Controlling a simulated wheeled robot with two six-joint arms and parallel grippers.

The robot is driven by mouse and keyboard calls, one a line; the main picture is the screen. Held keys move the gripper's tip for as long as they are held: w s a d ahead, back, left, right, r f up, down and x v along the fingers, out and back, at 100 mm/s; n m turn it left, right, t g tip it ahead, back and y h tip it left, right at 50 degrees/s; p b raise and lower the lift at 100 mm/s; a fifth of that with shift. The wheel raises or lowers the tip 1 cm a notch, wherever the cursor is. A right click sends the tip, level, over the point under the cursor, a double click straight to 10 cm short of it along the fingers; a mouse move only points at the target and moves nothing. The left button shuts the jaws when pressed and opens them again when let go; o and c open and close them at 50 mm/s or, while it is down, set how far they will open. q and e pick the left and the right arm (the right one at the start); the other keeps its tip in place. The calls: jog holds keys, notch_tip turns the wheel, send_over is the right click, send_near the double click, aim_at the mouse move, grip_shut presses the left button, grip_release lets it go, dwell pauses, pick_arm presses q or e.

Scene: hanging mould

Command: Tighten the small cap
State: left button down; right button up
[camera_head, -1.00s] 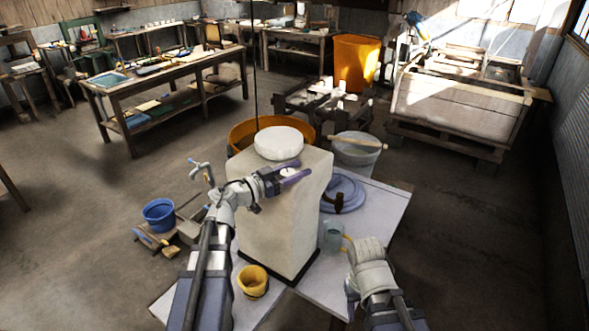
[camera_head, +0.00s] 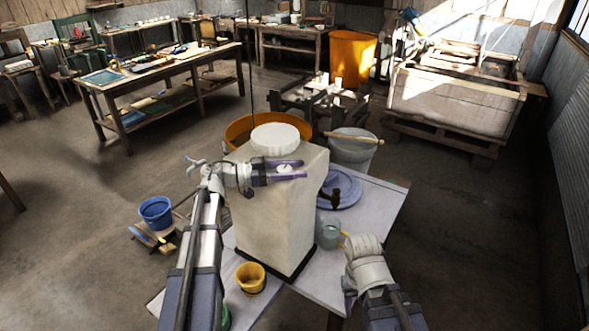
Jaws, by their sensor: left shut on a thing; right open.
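The tall cream block-shaped mould (camera_head: 270,220) stands upright on the light board, with a wide round white cap (camera_head: 275,137) on top. The small white cap (camera_head: 284,168) is on the mould's upper front, below the wide cap. My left gripper (camera_head: 288,171) reaches in from the left and is shut on the small cap, with its purple fingers on either side of it. The fingers hide part of the cap, and I cannot see its thread. My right gripper (camera_head: 348,287) is low at the right, apart from the mould, open and seen only in part.
On the board (camera_head: 385,205) are a yellow cup (camera_head: 251,278), a clear jar (camera_head: 329,233) and a dark mallet (camera_head: 335,199) on a blue round thing. A grey bucket (camera_head: 352,155) and an orange tub (camera_head: 240,130) stand behind. A blue bucket (camera_head: 157,214) is at left.

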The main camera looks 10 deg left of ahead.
dwell(0.3)
pick_arm(q)
jog(key=shift+c, duration=1.4)
grip_release()
jog(key=shift+v, duration=3.9)
